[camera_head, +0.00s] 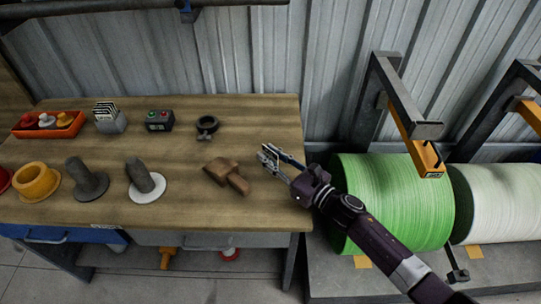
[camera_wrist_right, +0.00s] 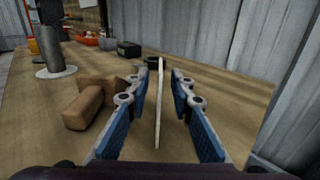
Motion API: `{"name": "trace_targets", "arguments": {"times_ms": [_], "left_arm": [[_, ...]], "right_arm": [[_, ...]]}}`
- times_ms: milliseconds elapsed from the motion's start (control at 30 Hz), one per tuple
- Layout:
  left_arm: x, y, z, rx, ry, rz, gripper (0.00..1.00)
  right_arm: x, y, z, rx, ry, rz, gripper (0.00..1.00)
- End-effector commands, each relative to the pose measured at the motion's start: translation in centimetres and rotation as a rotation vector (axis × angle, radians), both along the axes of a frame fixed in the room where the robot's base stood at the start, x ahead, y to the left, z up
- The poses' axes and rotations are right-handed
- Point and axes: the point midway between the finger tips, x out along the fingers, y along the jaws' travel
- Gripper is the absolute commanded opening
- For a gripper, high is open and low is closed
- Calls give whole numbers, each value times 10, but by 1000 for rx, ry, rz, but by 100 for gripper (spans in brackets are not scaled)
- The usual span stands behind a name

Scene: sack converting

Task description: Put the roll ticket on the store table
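A thin pale card, which looks like the roll ticket (camera_wrist_right: 159,110), shows edge-on between the fingers of my right gripper (camera_wrist_right: 160,80) in the right wrist view. A gap shows on each side of it, so the fingers are open around it. I cannot tell whether the card touches the wood. In the head view my right gripper (camera_head: 268,152) is low over the right part of the wooden table (camera_head: 240,115), right of a brown wooden mallet (camera_head: 228,175). The card is too small to make out there. My left gripper is not in view.
A card holder (camera_head: 109,119), a button box (camera_head: 159,120), a black ring (camera_head: 207,125) and a red tray (camera_head: 48,124) stand along the back. Dark posts (camera_head: 145,174) and a yellow flanged piece (camera_head: 36,181) stand at left. A green roll (camera_head: 390,195) lies to the right.

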Motion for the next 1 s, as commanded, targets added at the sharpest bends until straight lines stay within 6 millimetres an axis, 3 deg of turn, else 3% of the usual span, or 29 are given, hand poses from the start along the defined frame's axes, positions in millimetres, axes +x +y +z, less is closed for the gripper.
{"name": "trace_targets", "arguments": {"times_ms": [367, 800, 1000], "left_arm": [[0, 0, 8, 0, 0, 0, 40], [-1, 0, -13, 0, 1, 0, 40], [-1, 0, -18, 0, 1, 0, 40]], "right_arm": [[0, 0, 7, 0, 0, 0, 22], [-62, -62, 0, -1, 1, -1, 22], [-79, -80, 2, 0, 0, -1, 22]]}}
